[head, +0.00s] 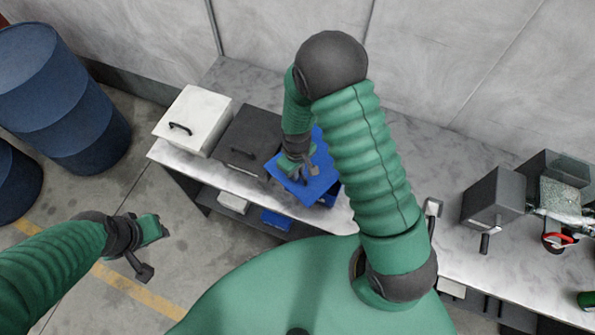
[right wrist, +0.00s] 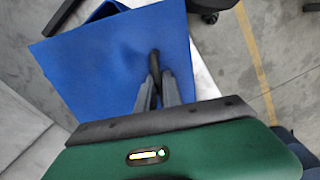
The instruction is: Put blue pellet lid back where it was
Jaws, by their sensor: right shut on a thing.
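The blue lid (head: 318,182) is a flat square panel over the bench, just right of the black bin. My right gripper (head: 297,172) is shut on the lid's dark handle. In the right wrist view, the fingers (right wrist: 157,88) close on the handle (right wrist: 154,62), and the lid (right wrist: 105,65) fills the middle. Part of a blue bin (right wrist: 105,10) shows past the lid's far edge, so the lid looks turned and offset from it. The gap between them cannot be judged. My left gripper (head: 148,245) hangs over the floor away from the bench; its fingers are unclear.
A white lidded bin (head: 192,120) and a black lidded bin (head: 248,142) stand left on the bench (head: 178,155). A shelf below holds a small blue bin (head: 277,220). Dark grey equipment (head: 492,197) stands at right. Blue barrels (head: 62,100) stand at far left. The wall is close behind.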

